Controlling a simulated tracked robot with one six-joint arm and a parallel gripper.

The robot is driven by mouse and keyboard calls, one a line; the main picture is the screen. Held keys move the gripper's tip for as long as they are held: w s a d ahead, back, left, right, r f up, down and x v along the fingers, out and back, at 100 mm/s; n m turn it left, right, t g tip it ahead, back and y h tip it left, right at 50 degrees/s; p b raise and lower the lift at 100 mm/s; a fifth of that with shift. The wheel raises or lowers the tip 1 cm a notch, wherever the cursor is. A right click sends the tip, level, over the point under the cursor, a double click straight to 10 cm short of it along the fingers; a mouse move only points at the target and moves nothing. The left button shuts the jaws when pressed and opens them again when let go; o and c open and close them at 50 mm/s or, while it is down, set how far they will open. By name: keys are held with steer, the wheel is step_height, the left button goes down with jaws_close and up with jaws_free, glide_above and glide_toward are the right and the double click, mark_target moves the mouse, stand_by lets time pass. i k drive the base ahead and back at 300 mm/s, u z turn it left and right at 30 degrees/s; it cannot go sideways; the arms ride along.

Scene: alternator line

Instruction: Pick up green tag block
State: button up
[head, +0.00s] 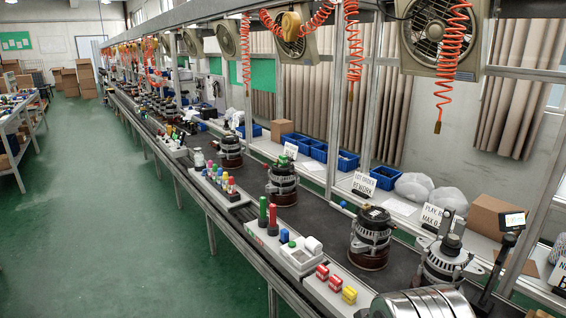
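Several small green items show, and I cannot tell for sure which one is the green tag block. A green piece (282,160) sits on top of an alternator (283,184) in the middle of the conveyor. A green upright cylinder (263,211) stands beside a red one (272,218) on the white ledge at the conveyor's near edge. A small blue block (284,235) is just right of them. My gripper is not recognisable in this view.
The dark conveyor (310,215) runs from lower right to far left. More alternators (370,238) stand on it. Red blocks (322,271) and a yellow block (349,295) sit on the near ledge. Blue bins (347,161) line the back. Green floor (110,230) at left is clear.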

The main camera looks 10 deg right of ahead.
mark_target(283, 160)
steer(key=u, duration=0.3)
steer(key=i, duration=1.35)
steer(key=u, duration=0.5)
steer(key=i, duration=0.95)
steer(key=u, duration=0.05)
